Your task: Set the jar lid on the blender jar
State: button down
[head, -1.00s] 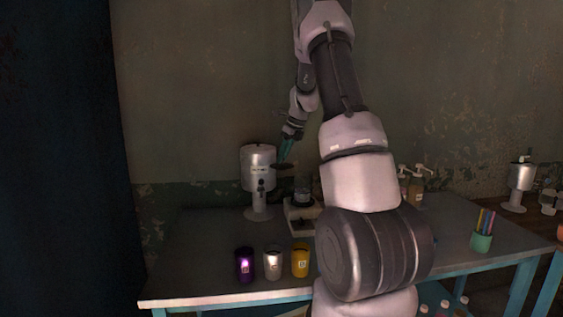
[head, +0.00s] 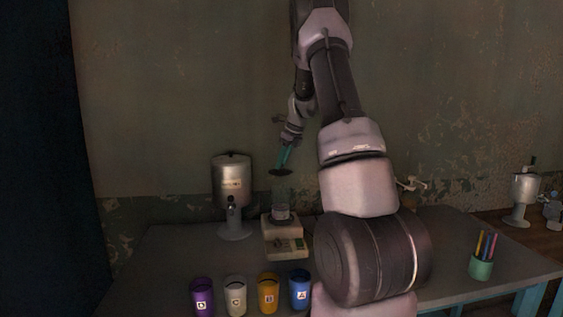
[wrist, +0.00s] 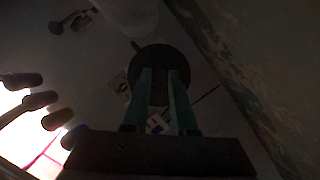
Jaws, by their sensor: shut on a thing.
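My gripper (head: 283,162) has teal fingers and is shut on the jar lid (head: 281,171), a dark round disc. The lid hangs roughly level, above the blender jar (head: 281,196) in the head view, with a gap between them. The jar is clear and hard to make out; it stands on a pale blender base (head: 285,242) on the table. In the wrist view the lid (wrist: 159,58) lies across the tips of my gripper (wrist: 162,78) and covers what is beneath it, so I cannot tell how well it lines up with the jar.
A metal dispenser (head: 232,187) stands close left of the blender. Purple (head: 202,297), whitish (head: 235,297), yellow (head: 268,294) and blue (head: 300,290) cups stand in front. A green pen cup (head: 481,267) is at the right. The wall is behind the table.

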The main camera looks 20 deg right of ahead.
aim_at(284, 171)
jog(key=shift+f, duration=2.85)
jog(key=c, duration=0.6)
grip_release()
jog(key=shift+c, duration=0.2)
jog(key=shift+o, duration=0.3)
jog(key=o, duration=0.4)
jog(key=shift+r, duration=2.95)
